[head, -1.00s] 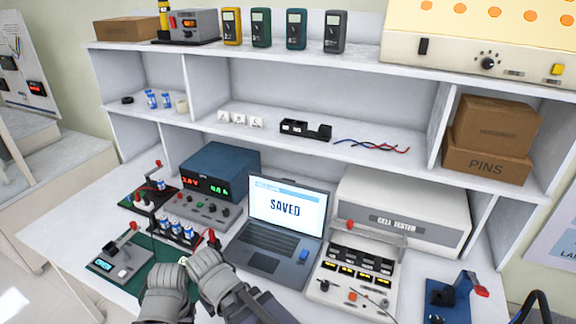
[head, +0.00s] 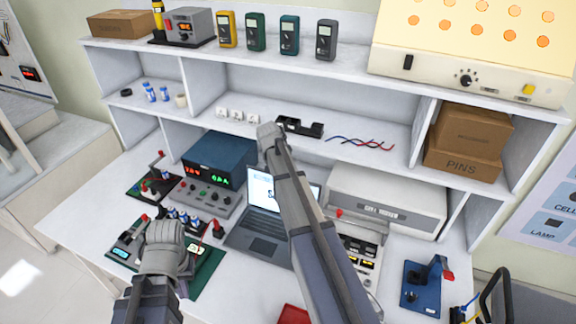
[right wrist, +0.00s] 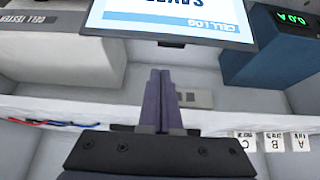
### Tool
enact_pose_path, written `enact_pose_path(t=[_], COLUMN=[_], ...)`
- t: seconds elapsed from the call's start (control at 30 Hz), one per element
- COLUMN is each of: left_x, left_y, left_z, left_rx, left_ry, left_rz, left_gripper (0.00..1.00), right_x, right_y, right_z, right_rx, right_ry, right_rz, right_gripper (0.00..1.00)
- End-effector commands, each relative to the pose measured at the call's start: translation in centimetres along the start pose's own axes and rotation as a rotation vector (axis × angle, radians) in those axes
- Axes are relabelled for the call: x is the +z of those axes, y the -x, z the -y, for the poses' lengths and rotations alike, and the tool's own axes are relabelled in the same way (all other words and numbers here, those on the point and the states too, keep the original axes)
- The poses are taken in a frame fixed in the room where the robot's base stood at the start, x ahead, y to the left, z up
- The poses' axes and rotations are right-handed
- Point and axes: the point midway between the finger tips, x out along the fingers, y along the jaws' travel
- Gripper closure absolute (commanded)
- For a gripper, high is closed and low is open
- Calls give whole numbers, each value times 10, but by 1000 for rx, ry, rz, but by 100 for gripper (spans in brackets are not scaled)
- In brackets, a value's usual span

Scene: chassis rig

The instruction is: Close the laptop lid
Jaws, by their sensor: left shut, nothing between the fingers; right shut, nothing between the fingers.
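The laptop (head: 252,240) stands open on the bench, its lid (head: 261,187) upright and the screen lit. My right arm crosses in front of the lid's right part and hides some of the screen and keyboard. My right gripper (head: 268,135) is raised above the lid's top edge, shut and empty. In the right wrist view the lid (right wrist: 180,14) shows upside down, and the shut fingers (right wrist: 160,76) are just beyond its top edge; I see no contact. My left gripper (head: 165,236) is shut and empty, left of the laptop, over the bench's front part.
A blue power supply (head: 218,155) stands behind left, and a cell tester (head: 390,200) stands right of the laptop. A shelf with a black holder (head: 299,127) is behind my right gripper. Battery cells and a green mat (head: 205,262) lie near my left gripper.

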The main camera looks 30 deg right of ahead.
Motion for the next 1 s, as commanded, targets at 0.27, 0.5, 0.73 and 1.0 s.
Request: enact_pose_path(t=[0.27, 0.5, 0.73, 1.0], left_x=[-1, -3, -4, -5], left_y=[-17, -47, -76, -86], left_z=[-2, -4, -7, -8], left_rx=[0, 0, 0, 0], left_ry=[-1, -1, 0, 1], left_rz=[0, 0, 0, 0], left_gripper=[100, 100, 100, 100], right_x=[3, 4, 4, 2], right_y=[-19, -53, -87, -100], right_z=[1, 2, 1, 1], right_rx=[0, 0, 0, 0], right_ry=[3, 3, 3, 4], right_rz=[2, 3, 3, 3], right_gripper=[100, 100, 100, 100])
